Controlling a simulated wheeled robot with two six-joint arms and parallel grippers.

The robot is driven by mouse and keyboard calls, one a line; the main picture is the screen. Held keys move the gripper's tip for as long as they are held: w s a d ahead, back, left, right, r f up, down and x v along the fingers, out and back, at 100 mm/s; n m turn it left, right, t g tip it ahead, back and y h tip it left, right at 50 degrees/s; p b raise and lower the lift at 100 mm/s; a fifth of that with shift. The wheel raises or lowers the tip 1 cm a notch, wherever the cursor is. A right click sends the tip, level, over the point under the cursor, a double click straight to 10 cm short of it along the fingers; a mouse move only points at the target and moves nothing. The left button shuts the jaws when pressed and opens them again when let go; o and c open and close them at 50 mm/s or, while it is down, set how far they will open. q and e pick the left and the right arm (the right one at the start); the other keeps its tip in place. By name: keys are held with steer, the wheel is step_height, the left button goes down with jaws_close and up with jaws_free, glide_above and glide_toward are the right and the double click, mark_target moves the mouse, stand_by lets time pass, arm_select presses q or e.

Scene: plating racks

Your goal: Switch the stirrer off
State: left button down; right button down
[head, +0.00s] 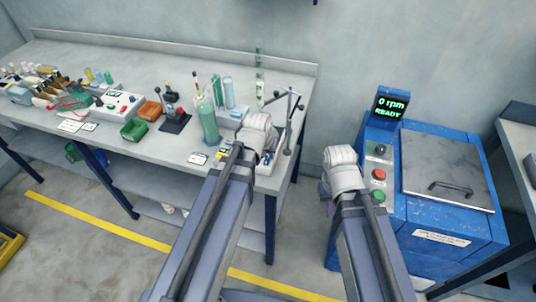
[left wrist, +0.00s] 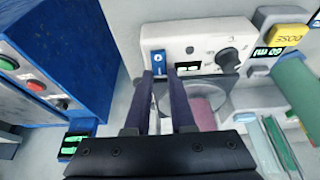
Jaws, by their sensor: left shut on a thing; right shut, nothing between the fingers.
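The stirrer's white front panel (left wrist: 196,42) fills the upper middle of the left wrist view, with a blue rocker switch (left wrist: 159,62) at its left end, a black knob (left wrist: 227,57) at its right and a small lit display. My left gripper (left wrist: 164,80) has its two dark fingers at the blue switch, one on each side, shut on it. In the head view the left gripper (head: 258,135) is at the bench's right end, hiding most of the stirrer. My right gripper (head: 341,172) is in front of the blue machine, its fingers mostly hidden by its own wrist; it is shut and empty.
A tall green cylinder (head: 208,122), an orange box (head: 150,110) and a green box (head: 133,130) stand left of the stirrer. The floor between bench and machine is open.

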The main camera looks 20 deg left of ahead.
stand_by(0.3)
arm_select(q)
steer(key=c, duration=0.8)
jaws_free()
steer(key=shift+o, duration=0.2)
steer(key=p+v, duration=0.7)
steer(key=shift+s+r, duration=0.25)
steer(key=shift+r, duration=0.1)
steer(key=s+d+f+m+g+y+b, duration=0.1)
steer(key=s+d+f+m+g, duration=0.2)
steer(key=s+d, duration=0.8)
steer(key=shift+s+f+g+y, duration=0.2)
steer(key=shift+g+y, duration=0.1)
steer(key=shift+g, duration=0.6)
